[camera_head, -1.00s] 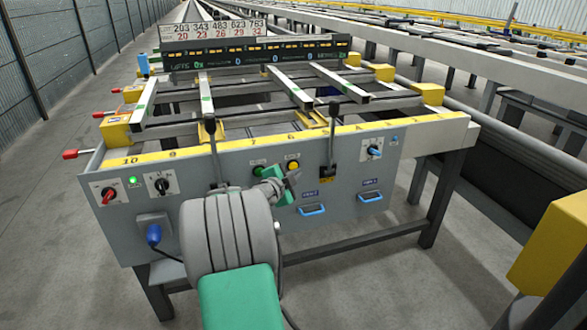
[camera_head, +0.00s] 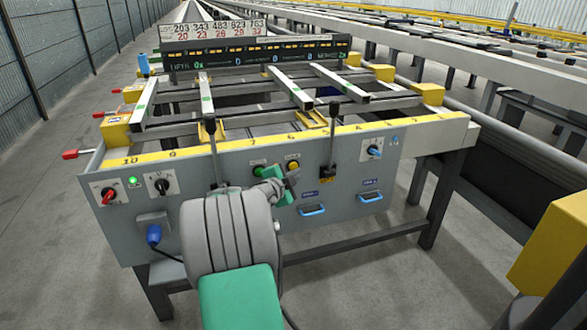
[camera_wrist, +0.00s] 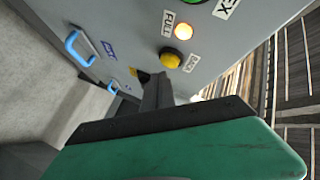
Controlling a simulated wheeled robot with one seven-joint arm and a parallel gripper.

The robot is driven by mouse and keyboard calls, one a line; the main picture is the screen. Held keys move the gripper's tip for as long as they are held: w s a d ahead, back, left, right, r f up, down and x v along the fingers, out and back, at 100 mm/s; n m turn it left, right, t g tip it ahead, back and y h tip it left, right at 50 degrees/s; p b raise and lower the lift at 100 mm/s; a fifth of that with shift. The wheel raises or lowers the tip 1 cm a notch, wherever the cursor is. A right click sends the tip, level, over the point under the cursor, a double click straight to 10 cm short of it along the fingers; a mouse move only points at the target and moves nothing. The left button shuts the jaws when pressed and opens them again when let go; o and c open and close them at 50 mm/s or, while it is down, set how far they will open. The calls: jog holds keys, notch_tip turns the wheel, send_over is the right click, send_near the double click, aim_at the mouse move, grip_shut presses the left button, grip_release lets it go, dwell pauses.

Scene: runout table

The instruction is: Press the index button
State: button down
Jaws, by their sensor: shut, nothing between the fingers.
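The grey control panel (camera_head: 225,172) faces me on the front of the runout table. A green button (camera_head: 258,171) sits left of a yellow button (camera_head: 292,165). In the wrist view the yellow button (camera_wrist: 171,58) lies just beyond my finger tips. A lit lamp (camera_wrist: 183,31) labelled FULL is beside it. My gripper (camera_head: 295,178) is shut and empty, close in front of the panel below the yellow button. Its dark fingers (camera_wrist: 157,88) do not visibly touch a button.
Two black-knobbed levers stand up from the panel, one (camera_head: 332,140) right of the yellow button. Blue handles (camera_head: 312,210) are at lower right. A red knob (camera_head: 108,195) and a blue plug (camera_head: 154,234) are at left. Floor in front is clear.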

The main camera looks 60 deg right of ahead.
jog(key=shift+f, duration=0.1)
dwell(0.3)
jog(key=shift+w+d+b, duration=0.3)
jog(key=shift+b, duration=0.3)
